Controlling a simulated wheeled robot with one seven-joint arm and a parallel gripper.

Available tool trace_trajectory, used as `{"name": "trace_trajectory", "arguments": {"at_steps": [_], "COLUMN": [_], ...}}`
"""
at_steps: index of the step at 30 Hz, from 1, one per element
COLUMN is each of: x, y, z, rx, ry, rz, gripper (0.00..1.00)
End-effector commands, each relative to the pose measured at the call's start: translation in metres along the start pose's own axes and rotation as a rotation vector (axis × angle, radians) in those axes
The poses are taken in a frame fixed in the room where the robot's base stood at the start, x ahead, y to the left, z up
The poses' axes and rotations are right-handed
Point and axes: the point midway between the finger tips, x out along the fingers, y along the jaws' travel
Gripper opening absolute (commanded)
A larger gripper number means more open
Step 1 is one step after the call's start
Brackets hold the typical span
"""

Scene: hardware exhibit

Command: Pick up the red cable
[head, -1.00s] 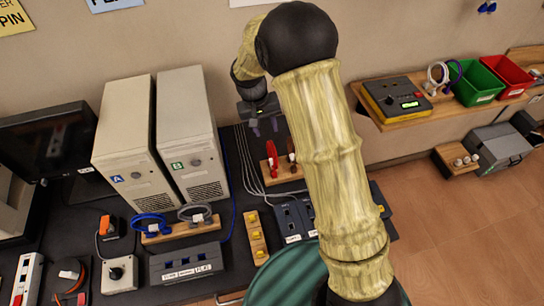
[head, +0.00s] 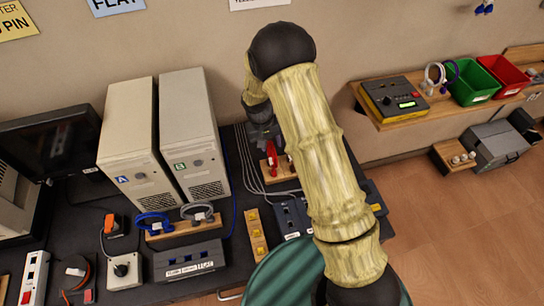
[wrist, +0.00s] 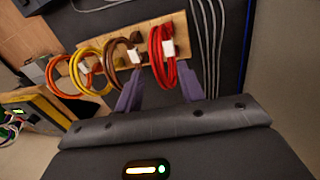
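The red cable (wrist: 161,58) is a coiled loop with a white tag, hanging at the right end of a wooden rack (wrist: 100,45) in the wrist view. It also shows in the head view (head: 272,155), just below my gripper (head: 264,138). In the wrist view my gripper (wrist: 158,92) is open, with its two purple fingers on either side of the lower part of the red coil. The left finger lies between the red and brown coils. I cannot tell whether either finger touches the cable.
A brown cable (wrist: 122,60), a yellow cable (wrist: 90,72) and an orange cable (wrist: 62,76) hang on the same rack. Grey cables (wrist: 207,45) run along its right. Two beige computer towers (head: 134,145) stand left of the rack in the head view.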

Motion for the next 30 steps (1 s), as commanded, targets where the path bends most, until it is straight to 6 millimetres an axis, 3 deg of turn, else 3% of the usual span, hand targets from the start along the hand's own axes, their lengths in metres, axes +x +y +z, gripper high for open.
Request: {"name": "trace_trajectory", "arguments": {"at_steps": [9,26,30], "x": [0.033,0.035,0.035], "y": [0.001,0.001,0.001], "z": [-0.001,-0.001,-0.001], "rx": [0.0,0.001,0.001], "ry": [-0.002,0.0,0.0], "rz": [0.001,0.0,0.0], "gripper": [0.39,0.39,0.13]}}
